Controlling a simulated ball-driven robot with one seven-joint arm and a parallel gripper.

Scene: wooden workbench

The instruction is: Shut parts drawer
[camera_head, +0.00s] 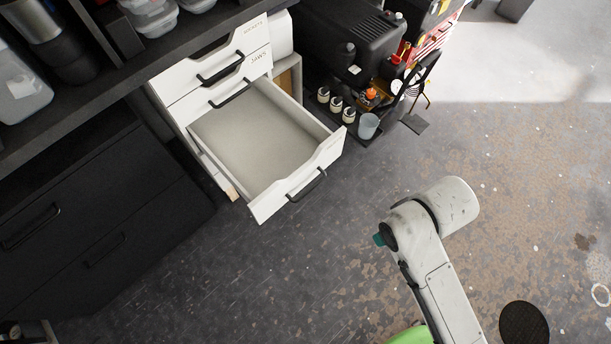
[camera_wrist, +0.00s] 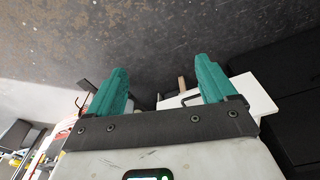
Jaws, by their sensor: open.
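The white parts drawer (camera_head: 301,182) is pulled far out of the white drawer unit (camera_head: 190,82) in the head view. It looks empty inside, and a black bar handle is on its front. The two drawers above it are shut. My gripper (camera_wrist: 160,66) shows in the wrist view with two teal fingers spread apart and nothing between them. In the head view my arm is at the lower right, apart from the drawer, with a small teal part showing and most of the gripper hidden. A white panel with a dark handle, likely the drawer (camera_wrist: 258,92), shows behind the right finger in the wrist view.
Black cabinets (camera_head: 90,210) stand left of the drawer unit under a dark benchtop (camera_head: 110,92). A grey cup (camera_head: 368,126), small jars and a black case (camera_head: 345,42) sit right of the drawer. The floor between my arm and the drawer is clear.

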